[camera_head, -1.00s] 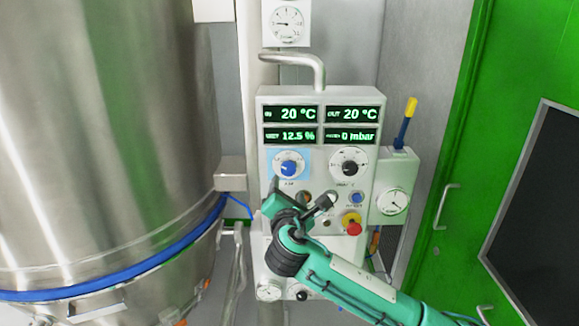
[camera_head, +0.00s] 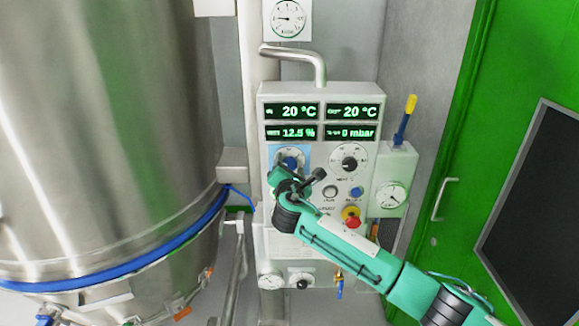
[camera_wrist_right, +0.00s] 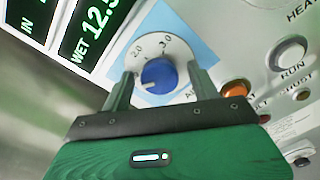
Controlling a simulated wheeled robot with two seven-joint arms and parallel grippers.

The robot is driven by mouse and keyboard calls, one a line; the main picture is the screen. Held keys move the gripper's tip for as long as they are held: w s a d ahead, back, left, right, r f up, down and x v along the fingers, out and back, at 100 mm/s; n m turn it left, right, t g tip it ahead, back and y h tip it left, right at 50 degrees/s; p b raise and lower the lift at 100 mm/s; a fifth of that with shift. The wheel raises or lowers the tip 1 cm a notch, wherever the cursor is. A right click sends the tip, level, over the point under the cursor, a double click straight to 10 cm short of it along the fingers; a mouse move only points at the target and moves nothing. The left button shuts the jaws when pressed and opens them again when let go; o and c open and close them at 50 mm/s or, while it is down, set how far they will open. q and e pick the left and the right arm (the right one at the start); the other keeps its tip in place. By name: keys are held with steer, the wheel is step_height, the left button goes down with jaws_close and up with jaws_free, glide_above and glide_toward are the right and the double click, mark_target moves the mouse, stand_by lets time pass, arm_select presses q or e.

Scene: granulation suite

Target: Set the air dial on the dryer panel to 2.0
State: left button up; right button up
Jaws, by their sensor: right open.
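The air dial (camera_head: 290,158) is a blue knob on a white scale with a light blue backing, at the upper left of the dryer panel's (camera_head: 310,222) controls. My right gripper (camera_head: 297,176) is in front of it and hides its lower part. In the right wrist view the knob (camera_wrist_right: 158,75) sits between the two open fingers of my gripper (camera_wrist_right: 161,70), with a gap showing on each side. Its white mark points left, below the printed 2.0; 3.0 is printed further clockwise. My left gripper is not in view.
A black knob (camera_head: 349,163) on a white scale is to the right. Below are the run button (camera_head: 330,192), a blue button (camera_head: 356,192) and a red emergency stop (camera_head: 352,219). A steel vessel (camera_head: 110,130) stands left; a green door (camera_head: 500,130) is right.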

steer(key=c, duration=1)
steer(key=shift+o, duration=0.2)
steer(key=shift+f+m+b, duration=0.15)
steer(key=shift+m+b, duration=5.2)
steer(key=shift+m, duration=0.45)
